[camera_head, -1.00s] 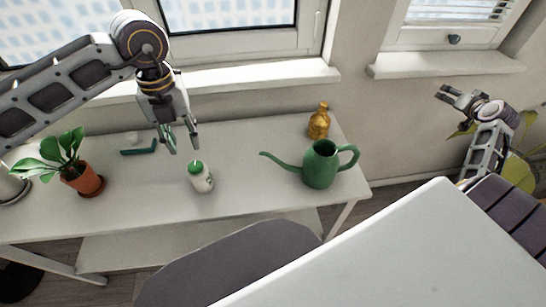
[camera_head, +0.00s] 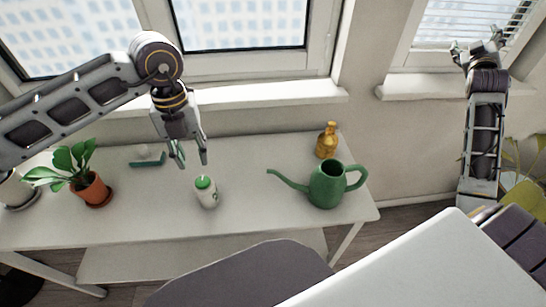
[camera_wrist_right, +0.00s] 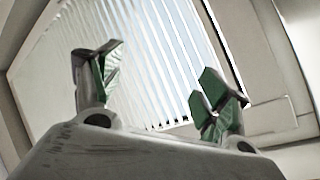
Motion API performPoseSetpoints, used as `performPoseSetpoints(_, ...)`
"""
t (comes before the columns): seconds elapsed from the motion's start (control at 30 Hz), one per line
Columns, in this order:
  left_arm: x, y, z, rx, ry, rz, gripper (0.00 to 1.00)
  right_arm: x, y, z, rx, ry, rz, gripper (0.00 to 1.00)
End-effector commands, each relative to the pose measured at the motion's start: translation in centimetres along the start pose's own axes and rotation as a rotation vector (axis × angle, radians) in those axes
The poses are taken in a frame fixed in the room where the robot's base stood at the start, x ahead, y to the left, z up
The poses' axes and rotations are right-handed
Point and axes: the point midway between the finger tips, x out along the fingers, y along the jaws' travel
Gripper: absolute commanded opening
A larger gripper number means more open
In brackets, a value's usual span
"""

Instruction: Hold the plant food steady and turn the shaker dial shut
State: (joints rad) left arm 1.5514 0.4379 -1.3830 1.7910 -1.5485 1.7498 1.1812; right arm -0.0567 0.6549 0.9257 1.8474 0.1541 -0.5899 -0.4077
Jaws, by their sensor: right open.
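The plant food is a small white bottle (camera_head: 207,196) with a green top, standing upright on the white table. Its green shaker dial (camera_head: 203,182) faces up; its setting is too small to tell. My left gripper (camera_head: 190,163) points down just behind and above the bottle, fingers apart and empty, not touching it. My right gripper (camera_head: 476,50) is raised far to the right by the window, away from the bottle. In the right wrist view its fingers (camera_wrist_right: 155,85) are spread with nothing between them.
A green watering can (camera_head: 326,188) stands right of the bottle, with an amber bottle (camera_head: 327,142) behind it. A potted plant (camera_head: 92,190) and a teal tool (camera_head: 148,162) are to the left. A white surface (camera_head: 420,265) and a grey chair back (camera_head: 240,280) fill the foreground.

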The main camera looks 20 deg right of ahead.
Motion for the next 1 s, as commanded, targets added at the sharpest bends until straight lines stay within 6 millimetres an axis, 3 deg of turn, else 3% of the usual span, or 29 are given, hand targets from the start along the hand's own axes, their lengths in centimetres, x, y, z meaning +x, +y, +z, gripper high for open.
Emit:
performPoseSetpoints(0.03, 0.0, 0.0, 0.0, 0.0, 0.0, 0.0, 0.36, -0.1, 0.2, -1.7, -0.051, 0.031, 0.02, 0.76)
performPoseSetpoints(0.47, 0.0, 0.0, 0.0, 0.0, 0.0, 0.0, 0.36, -2.6, 0.8, -14.9, -0.478, 0.282, 0.215, 0.76)
performPoseSetpoints(0.77, 0.0, 0.0, 0.0, 0.0, 0.0, 0.0, 0.36, -6.4, -0.2, -23.8, -0.766, 0.457, 0.375, 0.76)
performPoseSetpoints(1.0, 0.0, 0.0, 0.0, 0.0, 0.0, 0.0, 0.36, -10.4, -2.0, -30.2, -0.989, 0.595, 0.518, 0.76)
